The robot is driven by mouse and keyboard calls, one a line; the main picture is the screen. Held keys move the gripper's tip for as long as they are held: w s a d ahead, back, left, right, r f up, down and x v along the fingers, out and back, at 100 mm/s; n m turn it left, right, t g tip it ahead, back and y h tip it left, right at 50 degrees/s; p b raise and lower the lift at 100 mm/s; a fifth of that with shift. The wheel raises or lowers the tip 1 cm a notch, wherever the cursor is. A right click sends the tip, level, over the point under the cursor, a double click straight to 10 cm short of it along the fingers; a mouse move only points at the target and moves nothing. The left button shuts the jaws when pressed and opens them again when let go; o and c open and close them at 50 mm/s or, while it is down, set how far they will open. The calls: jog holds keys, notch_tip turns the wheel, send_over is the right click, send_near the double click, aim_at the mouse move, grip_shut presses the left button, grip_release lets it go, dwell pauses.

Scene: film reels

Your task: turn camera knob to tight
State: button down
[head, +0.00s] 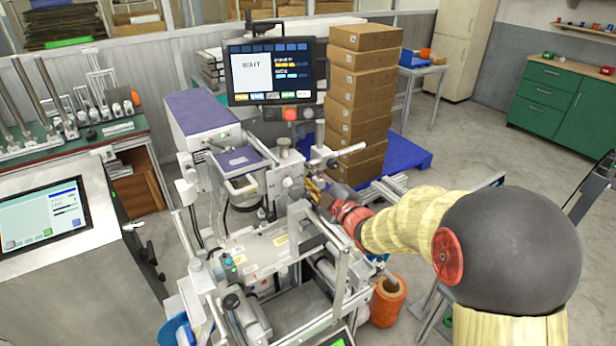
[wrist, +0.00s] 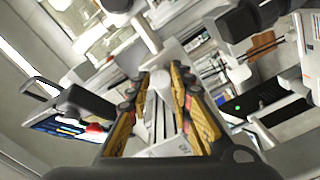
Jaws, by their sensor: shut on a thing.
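My gripper (head: 314,188) reaches in from the right to the metal frame of the labelling machine (head: 265,245), below the monitor. In the wrist view, my gripper (wrist: 158,78) has its yellow-padded fingers on both sides of a small pale part, which appears to be the camera knob (wrist: 160,83). The fingers are shut on it, with a gap between the pads further back. The knob's markings and turn angle cannot be read. In the head view the fingers and frame hide the knob.
A monitor (head: 270,72) stands above the machine. A stack of cardboard boxes (head: 358,95) stands close behind my gripper on a blue pallet (head: 408,153). Open floor lies to the right.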

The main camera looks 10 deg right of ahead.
jog(key=shift+f+m, duration=0.1)
jog(key=shift+m, duration=0.8)
jog(key=c, duration=1.7)
grip_release()
jog(key=shift+o, duration=0.6)
